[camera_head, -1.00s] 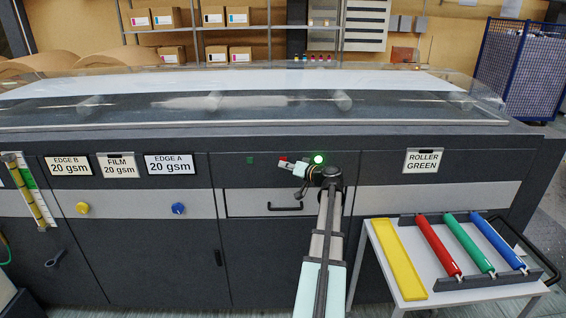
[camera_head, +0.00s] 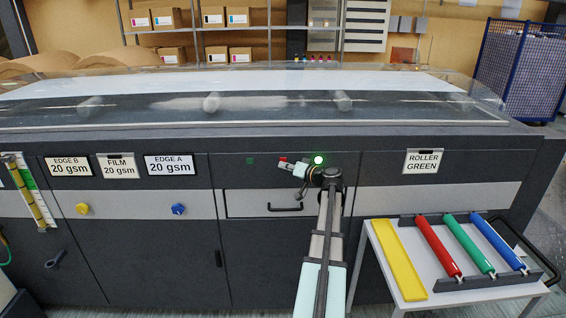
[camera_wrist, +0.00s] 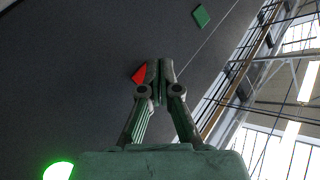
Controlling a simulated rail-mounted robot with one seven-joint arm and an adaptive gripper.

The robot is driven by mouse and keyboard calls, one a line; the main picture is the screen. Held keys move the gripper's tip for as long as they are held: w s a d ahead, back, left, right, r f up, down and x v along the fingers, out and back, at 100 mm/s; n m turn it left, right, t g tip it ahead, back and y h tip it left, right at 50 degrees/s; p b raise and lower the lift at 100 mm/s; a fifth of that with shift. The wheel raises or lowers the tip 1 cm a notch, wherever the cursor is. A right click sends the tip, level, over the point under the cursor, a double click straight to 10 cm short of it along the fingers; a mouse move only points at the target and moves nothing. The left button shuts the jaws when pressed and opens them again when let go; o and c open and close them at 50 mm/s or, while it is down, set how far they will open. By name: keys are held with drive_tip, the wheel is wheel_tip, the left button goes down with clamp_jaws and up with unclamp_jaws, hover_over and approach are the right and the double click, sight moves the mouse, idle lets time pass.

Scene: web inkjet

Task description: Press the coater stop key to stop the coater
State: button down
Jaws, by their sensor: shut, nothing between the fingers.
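A red key (camera_head: 282,159) sits on the dark front panel of the machine, between a green square key (camera_head: 250,161) and a lit green lamp (camera_head: 318,160). I take the red key for the coater stop key; no label is readable. My gripper (camera_head: 292,163) is shut and empty, its tips at the red key. In the wrist view my gripper's fingertips (camera_wrist: 159,62) partly cover the red key (camera_wrist: 139,73). Whether they touch it, I cannot tell. The green key (camera_wrist: 201,15) and the glowing lamp (camera_wrist: 58,171) also show there.
A drawer handle (camera_head: 285,207) sticks out below the keys. A yellow knob (camera_head: 82,209) and a blue knob (camera_head: 178,209) are to the left. A clear cover (camera_head: 250,118) spans the machine top.

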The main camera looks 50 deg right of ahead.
drive_tip(key=shift+w+d+b, duration=0.55)
drive_tip(key=shift+d+b, duration=0.1)
drive_tip(key=shift+b, duration=0.45)
idle(0.7)
idle(0.4)
drive_tip(key=shift+s+a+b, duration=0.55)
drive_tip(key=shift+a, duration=0.1)
drive_tip(key=s+a+b, duration=0.1)
drive_tip(key=a, duration=0.1)
drive_tip(key=s+a+b, duration=0.1)
drive_tip(key=s+a, duration=0.1)
idle(0.5)
idle(0.7)
